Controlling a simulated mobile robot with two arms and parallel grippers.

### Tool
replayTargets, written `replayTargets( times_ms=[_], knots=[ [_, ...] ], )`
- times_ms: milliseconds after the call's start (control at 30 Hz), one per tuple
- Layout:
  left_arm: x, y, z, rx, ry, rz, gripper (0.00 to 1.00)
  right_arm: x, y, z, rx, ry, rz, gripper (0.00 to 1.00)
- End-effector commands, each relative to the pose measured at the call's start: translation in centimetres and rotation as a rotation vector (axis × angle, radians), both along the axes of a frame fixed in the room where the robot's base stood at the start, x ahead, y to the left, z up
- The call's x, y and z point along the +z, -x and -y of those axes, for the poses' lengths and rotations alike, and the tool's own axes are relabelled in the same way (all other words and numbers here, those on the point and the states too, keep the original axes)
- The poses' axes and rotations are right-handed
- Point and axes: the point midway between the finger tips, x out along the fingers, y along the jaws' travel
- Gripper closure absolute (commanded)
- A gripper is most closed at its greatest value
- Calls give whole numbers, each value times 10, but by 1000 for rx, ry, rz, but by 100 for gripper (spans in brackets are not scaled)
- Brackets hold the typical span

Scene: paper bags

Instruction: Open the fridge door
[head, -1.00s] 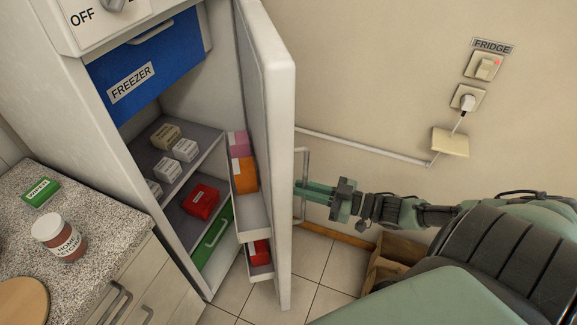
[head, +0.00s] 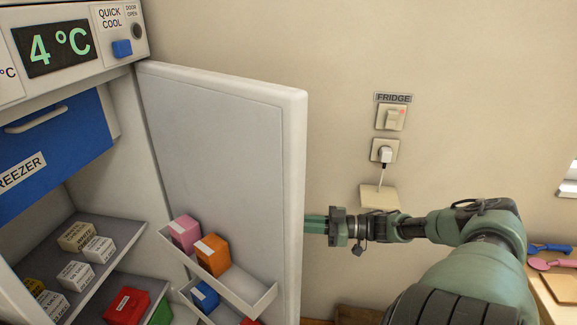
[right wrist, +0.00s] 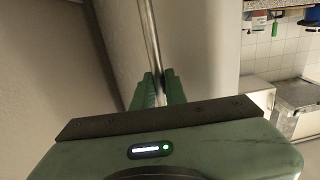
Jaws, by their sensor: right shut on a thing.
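The fridge door (head: 222,130) stands wide open, swung out to the right of the fridge, with its inner face and door shelves in the head view. My right gripper (head: 314,225) is at the door's outer edge in the head view, its fingertips partly hidden behind the door. In the right wrist view my right gripper (right wrist: 158,88) is shut on the metal bar handle (right wrist: 148,35) on the door's outer face. The handle is hidden in the head view. My left gripper is not in view.
Inside are shelves (head: 110,235) with small boxes and a blue freezer compartment (head: 60,150). The door shelf (head: 240,300) holds pink and orange boxes. A FRIDGE switch (head: 391,117) and plug (head: 385,154) are on the wall. A counter (head: 555,285) stands at right.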

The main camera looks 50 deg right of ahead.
Motion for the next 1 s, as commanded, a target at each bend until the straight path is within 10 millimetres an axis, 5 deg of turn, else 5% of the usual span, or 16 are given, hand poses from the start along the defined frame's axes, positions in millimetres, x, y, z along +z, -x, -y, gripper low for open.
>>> replayTargets(
  times_ms=[300, 767, 867, 1000],
  knots=[
    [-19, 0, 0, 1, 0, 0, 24, 0, -6, 27, -1, 1, 3, 100],
    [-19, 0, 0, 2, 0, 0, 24, 1, -7, 30, -1, 0, 2, 100],
    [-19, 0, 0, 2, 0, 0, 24, 1, -6, 30, -1, 0, 2, 68],
    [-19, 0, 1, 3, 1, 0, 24, 1, -6, 30, 0, 0, 1, 66]
  ],
)
